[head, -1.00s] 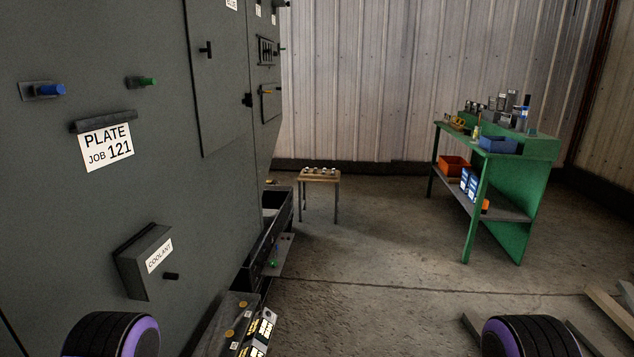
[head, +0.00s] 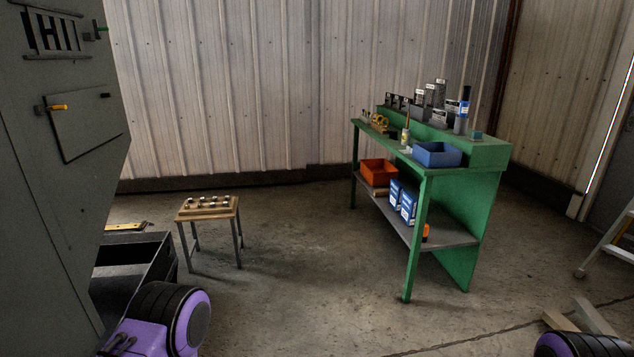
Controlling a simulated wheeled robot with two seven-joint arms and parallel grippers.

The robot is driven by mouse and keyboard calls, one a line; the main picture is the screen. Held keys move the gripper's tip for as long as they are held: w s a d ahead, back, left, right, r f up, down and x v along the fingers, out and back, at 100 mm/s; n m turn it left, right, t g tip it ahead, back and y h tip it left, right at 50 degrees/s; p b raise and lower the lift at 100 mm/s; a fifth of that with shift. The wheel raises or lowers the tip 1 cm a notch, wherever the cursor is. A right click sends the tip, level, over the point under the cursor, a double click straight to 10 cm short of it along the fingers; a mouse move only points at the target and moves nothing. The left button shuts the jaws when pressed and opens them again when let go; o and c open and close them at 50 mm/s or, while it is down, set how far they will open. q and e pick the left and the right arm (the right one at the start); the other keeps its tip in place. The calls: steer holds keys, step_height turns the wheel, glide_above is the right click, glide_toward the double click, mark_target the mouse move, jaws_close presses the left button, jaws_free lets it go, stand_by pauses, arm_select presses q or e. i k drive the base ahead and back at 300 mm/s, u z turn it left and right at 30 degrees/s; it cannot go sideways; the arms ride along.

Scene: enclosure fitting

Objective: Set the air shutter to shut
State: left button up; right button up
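A slatted opening (head: 52,36) on the grey cabinet (head: 60,190) shows at the top left. It looks like the air shutter, but no label on it can be read. Dark bars with paler gaps stand between its two rails. I cannot tell whether it is open or shut. A small green-tipped part (head: 101,29) sticks out at its right. Below it is a panel (head: 88,125) with a yellow-orange handle (head: 58,107). Neither of my grippers is in view; only purple and black parts of my arms show at the bottom.
A small wooden stand (head: 208,208) with several small pieces is right of the cabinet. A dark open trough (head: 150,262) lies at the cabinet's foot. A green workbench (head: 455,225) with bins stands further right. A stepladder (head: 612,240) and timber (head: 585,315) are at far right. Floor between is clear.

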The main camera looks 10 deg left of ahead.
mark_target(32, 12)
steer(key=u, duration=0.15)
steer(key=i, duration=1.65)
steer(key=u, duration=1.25)
steer(key=i, duration=1.05)
steer(key=u, duration=1.05)
